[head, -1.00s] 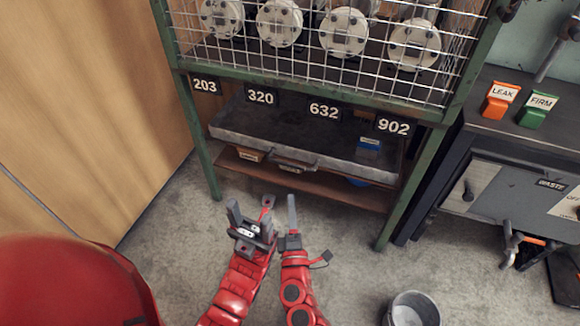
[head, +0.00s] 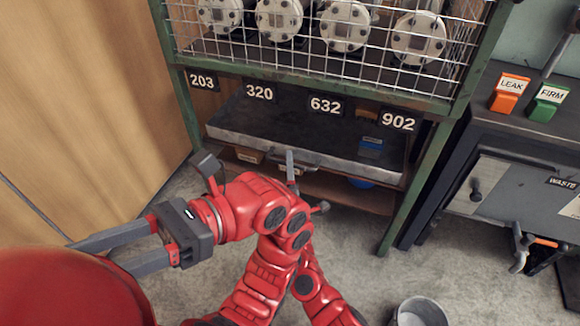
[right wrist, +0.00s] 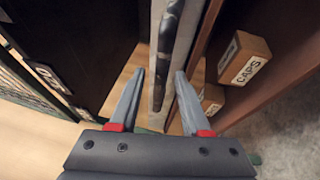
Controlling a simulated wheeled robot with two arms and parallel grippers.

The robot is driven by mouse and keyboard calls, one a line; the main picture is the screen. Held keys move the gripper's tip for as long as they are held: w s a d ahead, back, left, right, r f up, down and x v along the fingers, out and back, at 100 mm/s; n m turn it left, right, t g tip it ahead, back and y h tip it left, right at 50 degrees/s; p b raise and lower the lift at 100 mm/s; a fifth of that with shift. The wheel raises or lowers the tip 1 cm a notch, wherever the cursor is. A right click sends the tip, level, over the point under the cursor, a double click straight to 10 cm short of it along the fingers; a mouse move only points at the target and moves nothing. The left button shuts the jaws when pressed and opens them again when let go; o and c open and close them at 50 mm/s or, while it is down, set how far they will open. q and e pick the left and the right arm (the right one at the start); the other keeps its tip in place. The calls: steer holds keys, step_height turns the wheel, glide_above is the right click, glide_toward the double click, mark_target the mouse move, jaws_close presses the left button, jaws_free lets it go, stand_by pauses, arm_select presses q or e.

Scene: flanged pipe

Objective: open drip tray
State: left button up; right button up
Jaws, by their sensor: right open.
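The drip tray is a wide, shallow grey tray (head: 240,139) under the caged rack, with a bar handle (head: 312,165) on its front. My right gripper (head: 291,167) is at this handle, mostly hidden behind the other arm in the head view. In the right wrist view, its open fingers (right wrist: 160,74) lie either side of the dark handle bar (right wrist: 170,35) and grey tray front (right wrist: 186,45). I cannot tell whether they touch. My left gripper (head: 95,256) is open and empty at the left, away from the tray, its fingers pointing left.
A brown shelf (head: 340,190) lies below, with a CAPS box (right wrist: 246,60). The rack's green leg (head: 405,210) is at the right. A bucket (head: 420,312) stands on the floor. Wooden panelling (head: 80,110) borders the left.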

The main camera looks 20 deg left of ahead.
steer(key=shift+c, duration=0.3)
jaws_close()
stand_by(1.3)
